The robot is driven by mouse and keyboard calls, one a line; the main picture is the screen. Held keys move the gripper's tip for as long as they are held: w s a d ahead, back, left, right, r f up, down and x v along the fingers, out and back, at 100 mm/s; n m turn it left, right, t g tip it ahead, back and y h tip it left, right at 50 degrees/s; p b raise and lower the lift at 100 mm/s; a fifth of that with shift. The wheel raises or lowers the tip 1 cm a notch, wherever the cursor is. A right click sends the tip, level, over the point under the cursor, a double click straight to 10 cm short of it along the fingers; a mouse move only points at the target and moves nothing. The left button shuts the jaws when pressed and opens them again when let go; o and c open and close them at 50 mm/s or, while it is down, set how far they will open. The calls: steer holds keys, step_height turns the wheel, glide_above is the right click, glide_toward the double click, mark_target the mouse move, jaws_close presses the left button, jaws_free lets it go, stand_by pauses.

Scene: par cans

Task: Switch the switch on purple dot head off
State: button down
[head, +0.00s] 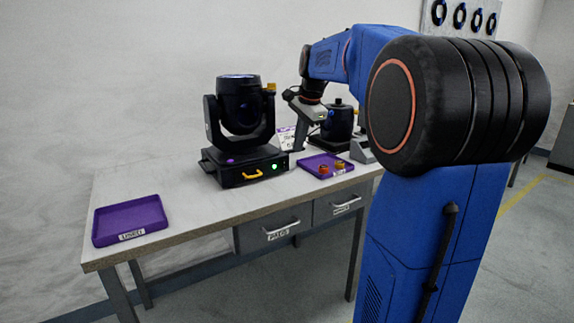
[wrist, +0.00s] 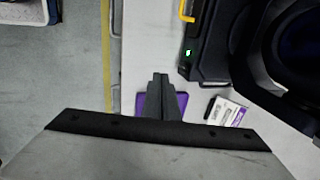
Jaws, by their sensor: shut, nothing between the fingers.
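The black moving head light (head: 238,115) stands upright on the table, with a purple dot (head: 231,160) on its base. A small green lit spot (head: 275,167) is on the base's front face, right of a yellow handle (head: 252,176); it also shows in the wrist view (wrist: 187,53). I cannot tell whether it is the switch itself or a lamp beside it. My gripper (head: 299,147) is shut and empty, pointing down just right of the base. In the wrist view its fingers (wrist: 160,80) are apart from the green spot, which is up and to the right.
A purple tray (head: 310,162) with small orange and red pieces lies right of the head, partly behind my fingers in the wrist view. A second dark head (head: 337,122) stands behind. A labelled purple tray (head: 118,219) is at far left. Bare tabletop (head: 165,180) lies between.

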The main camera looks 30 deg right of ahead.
mark_target(284, 164)
steer(key=shift+f, duration=0.1)
stand_by(0.3)
steer(key=x, duration=0.9)
steer(key=w, duration=0.1)
steer(key=w+f, duration=0.1)
steer(key=w, duration=0.1)
steer(key=shift+w+f, duration=0.1)
steer(key=shift+w, duration=0.55)
steer(key=shift+w+f+t, duration=0.1)
steer(key=shift+w+t, duration=0.1)
steer(key=shift+t, duration=0.2)
